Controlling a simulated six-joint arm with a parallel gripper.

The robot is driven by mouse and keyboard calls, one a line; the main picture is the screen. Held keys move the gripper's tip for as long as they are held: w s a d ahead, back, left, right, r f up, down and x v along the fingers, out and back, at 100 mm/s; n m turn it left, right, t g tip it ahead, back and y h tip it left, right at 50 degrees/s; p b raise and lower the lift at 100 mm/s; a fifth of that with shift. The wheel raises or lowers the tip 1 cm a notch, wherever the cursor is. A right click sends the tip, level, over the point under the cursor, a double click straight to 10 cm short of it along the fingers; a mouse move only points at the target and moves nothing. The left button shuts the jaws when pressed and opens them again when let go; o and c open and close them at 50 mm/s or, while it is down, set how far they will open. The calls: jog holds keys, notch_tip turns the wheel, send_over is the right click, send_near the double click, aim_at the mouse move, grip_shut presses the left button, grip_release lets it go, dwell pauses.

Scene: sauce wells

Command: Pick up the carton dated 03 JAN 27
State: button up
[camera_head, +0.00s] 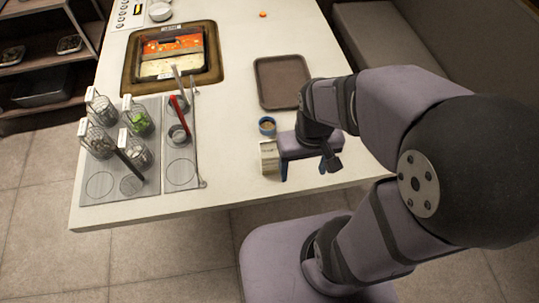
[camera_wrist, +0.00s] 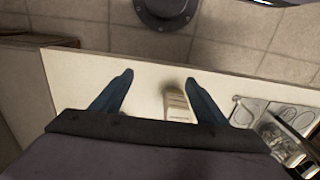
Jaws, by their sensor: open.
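A small pale carton (camera_head: 268,157) stands on the white table near its front edge. Its date cannot be read in either view. In the wrist view the carton (camera_wrist: 176,105) shows between my two blue fingers, closer to the right one. My gripper (camera_head: 303,169) is open and empty, with its fingers apart. In the head view it is just right of the carton, with the left finger close beside it; whether they touch cannot be told. The gripper also shows in the wrist view (camera_wrist: 160,76).
A brown tray (camera_head: 283,61) lies farther back. Left are grey mats (camera_head: 180,175) with wire baskets (camera_head: 101,108), and a pan of red and pale food (camera_head: 170,53). Table between mats and carton is clear.

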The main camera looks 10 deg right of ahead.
notch_tip(320, 180, up, 4)
jog(key=r, duration=0.1)
jog(key=w+a+f+m+g+y+b, duration=0.35)
jog(key=a+m+y+b, duration=0.3)
jog(key=m+y, duration=0.5)
jog(key=w+d+r+m+t+y+b, duration=0.2)
jog(key=w+d+m+t+y, duration=0.3)
jog(key=w+m+y, duration=0.3)
jog(key=n+g+h, duration=0.1)
jog(key=h, duration=0.1)
send_near(261, 150)
jog(key=w+a+f, duration=0.1)
jog(key=a+f, duration=0.2)
jog(key=a, duration=0.1)
jog(key=shift+y, duration=0.25)
jog(key=shift+w+a+r+p, duration=0.15)
jog(key=shift+a+p, duration=0.4)
jog(key=shift+a, duration=0.45)
jog(key=shift+a+r+p, duration=0.15)
jog(key=shift+a+p, duration=0.45)
jog(key=shift+a, duration=0.4)
jog(key=shift+w+a+r+p, duration=0.15)
jog(key=shift+a+p, duration=0.4)
jog(key=shift+a, duration=0.45)
jog(key=shift+a+f, duration=0.15)
jog(key=shift+a, duration=0.5)
